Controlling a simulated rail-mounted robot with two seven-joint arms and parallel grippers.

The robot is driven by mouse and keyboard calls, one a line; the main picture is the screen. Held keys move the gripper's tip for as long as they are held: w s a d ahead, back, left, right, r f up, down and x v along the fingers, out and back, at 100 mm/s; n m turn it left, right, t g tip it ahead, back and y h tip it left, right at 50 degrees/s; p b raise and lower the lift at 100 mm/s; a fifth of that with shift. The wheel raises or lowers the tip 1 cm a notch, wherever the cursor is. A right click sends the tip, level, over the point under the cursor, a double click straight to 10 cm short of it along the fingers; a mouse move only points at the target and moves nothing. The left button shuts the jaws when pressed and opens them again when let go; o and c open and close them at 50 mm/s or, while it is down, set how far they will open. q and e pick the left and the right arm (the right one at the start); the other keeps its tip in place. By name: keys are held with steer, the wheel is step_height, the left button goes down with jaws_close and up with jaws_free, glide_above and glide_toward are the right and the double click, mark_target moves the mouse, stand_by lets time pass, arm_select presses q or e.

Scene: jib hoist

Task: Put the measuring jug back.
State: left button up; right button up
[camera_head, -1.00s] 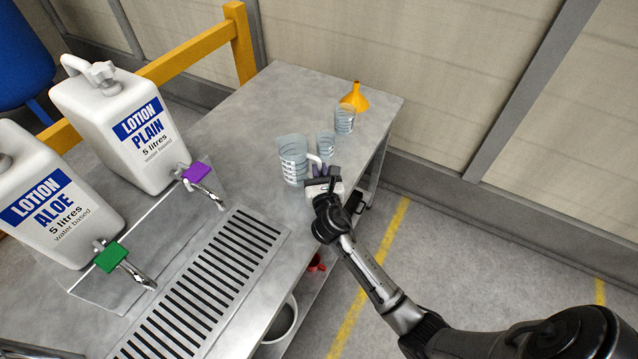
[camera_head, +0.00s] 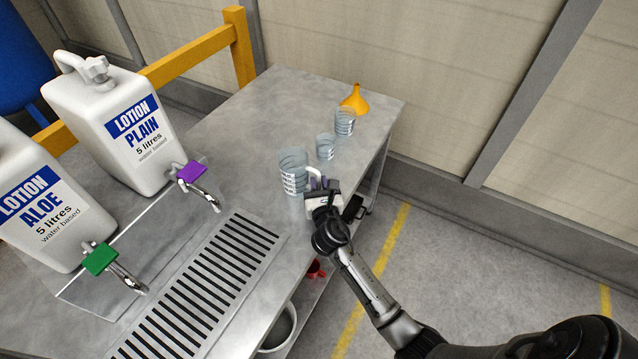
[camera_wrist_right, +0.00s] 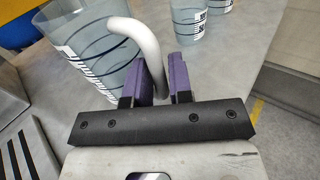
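The measuring jug (camera_head: 292,172) is a clear bluish vessel with white markings and a white handle (camera_head: 314,174). It stands upright at the right part of the grey bench, left of my right gripper (camera_head: 318,184). In the right wrist view, the jug (camera_wrist_right: 85,50) is at the upper left, and its handle runs down between the two purple fingers of my right gripper (camera_wrist_right: 166,82). The fingers are close about the handle and look shut on it. The jug's base is cut off in that view, and from the head I cannot tell whether it touches the bench. My left gripper is not in view.
A smaller beaker (camera_head: 325,147), another beaker (camera_head: 344,122) and an orange funnel (camera_head: 354,99) line up behind the jug. A slotted drain grate (camera_head: 205,290), taps and two lotion containers (camera_head: 115,125) are to the left. Bare bench (camera_head: 240,150) lies left of the jug.

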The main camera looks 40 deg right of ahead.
steer(key=o, duration=0.3)
steer(key=shift+r, duration=0.3)
steer(key=p+v, duration=0.1)
steer(key=v, duration=0.9)
steer(key=shift+s+a+f+p, duration=0.1)
steer(key=shift+s+a+p, duration=0.15)
steer(key=shift+p, duration=0.1)
steer(key=s+a+f+m+g+y, duration=0.2)
steer(key=s+a+m+g+y, duration=0.1)
steer(key=s+m, duration=0.5)
steer(key=s+a+f+m+g+y, duration=0.3)
steer(key=s+m+g, duration=0.1)
steer(key=s+m, duration=0.5)
steer(key=s+a+f+m+g+y, duration=0.3)
steer(key=s+m+g, duration=0.1)
steer(key=s+m, duration=0.4)
steer(key=m, duration=0.2)
steer(key=shift+s+a+m+g+y, duration=0.3)
steer(key=shift+s+y, duration=0.1)
